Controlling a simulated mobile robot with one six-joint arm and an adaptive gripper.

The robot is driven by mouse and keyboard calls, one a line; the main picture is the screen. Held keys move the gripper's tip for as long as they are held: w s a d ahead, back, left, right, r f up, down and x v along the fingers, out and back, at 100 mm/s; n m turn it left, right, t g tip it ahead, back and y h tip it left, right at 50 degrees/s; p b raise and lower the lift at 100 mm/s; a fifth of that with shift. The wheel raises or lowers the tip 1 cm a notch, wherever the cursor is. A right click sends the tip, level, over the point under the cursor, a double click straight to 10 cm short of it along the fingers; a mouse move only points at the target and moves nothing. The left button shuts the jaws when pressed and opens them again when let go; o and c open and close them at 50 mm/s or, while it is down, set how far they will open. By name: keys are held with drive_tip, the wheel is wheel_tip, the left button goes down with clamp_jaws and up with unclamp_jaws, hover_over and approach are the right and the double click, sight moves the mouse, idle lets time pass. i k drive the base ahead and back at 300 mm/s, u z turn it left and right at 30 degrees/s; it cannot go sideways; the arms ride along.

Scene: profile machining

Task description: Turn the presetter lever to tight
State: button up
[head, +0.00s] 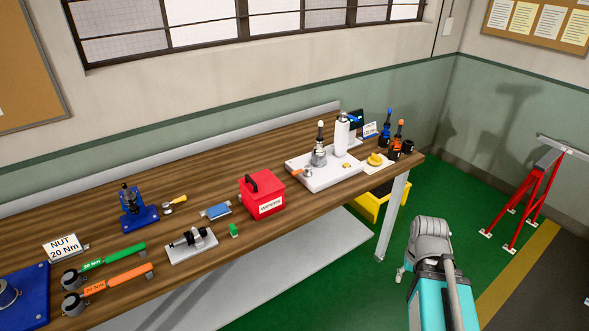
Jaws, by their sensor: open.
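The presetter (331,176) stands near the right end of the wooden bench, with a white base plate and a white column (342,135) topped by a blue part. A grey tool holder with a pale upright tip (319,148) stands on the base. A small lever with an orange end (297,173) shows at the base's left side, beside the holder. Its exact angle is too small to tell. A small yellow piece lies on the base at right. My turquoise and grey arm is at the lower right, apart from the bench. My gripper is not in view.
A red box (268,194) stands on the bench left of the presetter. Tool holders with blue and orange parts (397,139) stand to its right. Green (109,258) and orange (113,283) wrenches lie at left. A red stand (526,198) is on the floor at right.

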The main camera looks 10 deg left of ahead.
sight(307, 172)
drive_tip(key=u, duration=0.05)
drive_tip(key=i, duration=0.95)
drive_tip(key=z, duration=0.1)
